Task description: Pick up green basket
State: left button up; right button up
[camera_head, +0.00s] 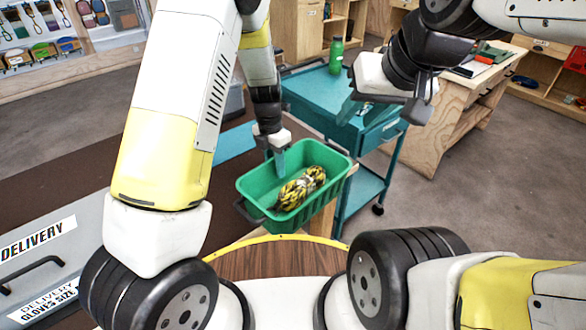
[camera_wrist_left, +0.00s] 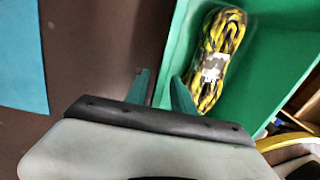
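The green basket (camera_head: 249,187) is in the middle of the head view, with a coiled yellow-and-black rope (camera_head: 302,187) inside it. The basket (camera_wrist_left: 262,62) and rope (camera_wrist_left: 218,55) also show in the left wrist view. My left gripper (camera_head: 279,158) points down at the basket's far left wall. In the left wrist view, its fingers (camera_wrist_left: 160,88) straddle that wall, one outside and one inside, with a visible gap beside the outer finger. My right gripper (camera_head: 372,108) is up right of the basket, over the teal cart, apart from the basket; its fingers blend into the cart.
A brown surface (camera_head: 60,180) with a blue mat (camera_head: 236,141) lies left of the basket. The teal cart (camera_head: 312,92) behind holds a green bottle (camera_head: 336,56). A wooden workbench (camera_head: 450,115) stands right. A grey delivery box (camera_head: 85,262) is front left.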

pick_arm(q)
notch_tip(320, 180, down, 2)
jog(key=shift+f, duration=0.1)
grip_shut()
dwell(1.5)
